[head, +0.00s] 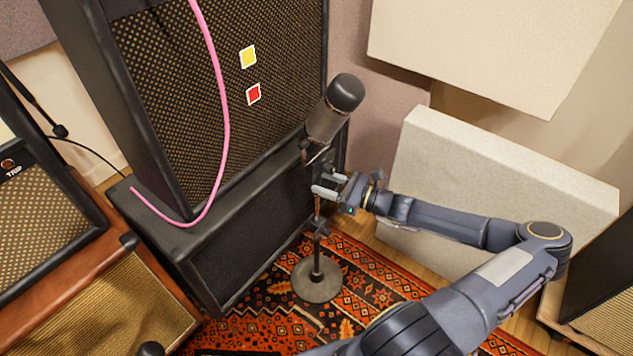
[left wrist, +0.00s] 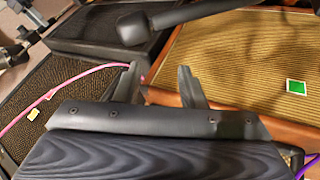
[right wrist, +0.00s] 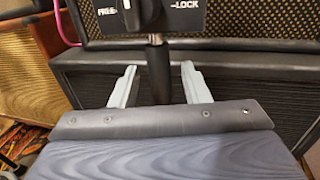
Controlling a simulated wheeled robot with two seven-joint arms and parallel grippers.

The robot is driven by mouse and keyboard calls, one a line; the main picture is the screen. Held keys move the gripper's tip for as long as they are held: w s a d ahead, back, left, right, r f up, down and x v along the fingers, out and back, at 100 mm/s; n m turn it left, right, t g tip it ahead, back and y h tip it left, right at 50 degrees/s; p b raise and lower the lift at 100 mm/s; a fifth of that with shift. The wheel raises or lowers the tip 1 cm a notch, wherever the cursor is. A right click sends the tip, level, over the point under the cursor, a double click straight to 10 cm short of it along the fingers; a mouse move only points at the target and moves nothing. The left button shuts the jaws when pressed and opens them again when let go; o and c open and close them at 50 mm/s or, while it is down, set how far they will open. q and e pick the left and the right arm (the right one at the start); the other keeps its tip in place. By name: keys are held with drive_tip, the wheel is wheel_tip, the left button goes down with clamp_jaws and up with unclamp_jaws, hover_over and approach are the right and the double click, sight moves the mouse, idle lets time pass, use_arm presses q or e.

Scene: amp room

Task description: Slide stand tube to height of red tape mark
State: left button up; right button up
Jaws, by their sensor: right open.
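The microphone (head: 333,108) tops a stand with a thin tube (head: 317,232) and a round base (head: 317,279) on the rug. A red tape mark (head: 254,94) is on the speaker cabinet's grille, left of the microphone and near its height. My right gripper (head: 326,189) is open at the tube below the microphone. In the right wrist view the tube (right wrist: 158,68) stands between the spread fingers with gaps on both sides. A black block (right wrist: 205,17) marked FREE and LOCK is above them; its knob is partly cut off. My left gripper (left wrist: 160,82) is open and empty.
A yellow mark (head: 248,57) is above the red one. A pink cable (head: 226,120) hangs in front of the cabinet. A pale panel (head: 490,165) stands behind my right arm. In the left wrist view a green mark (left wrist: 296,87) is on another amp.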

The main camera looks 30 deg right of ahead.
use_arm(q)
drive_tip(key=shift+f, duration=0.3)
use_arm(e)
drive_tip(key=shift+x, duration=1.45)
clamp_jaws()
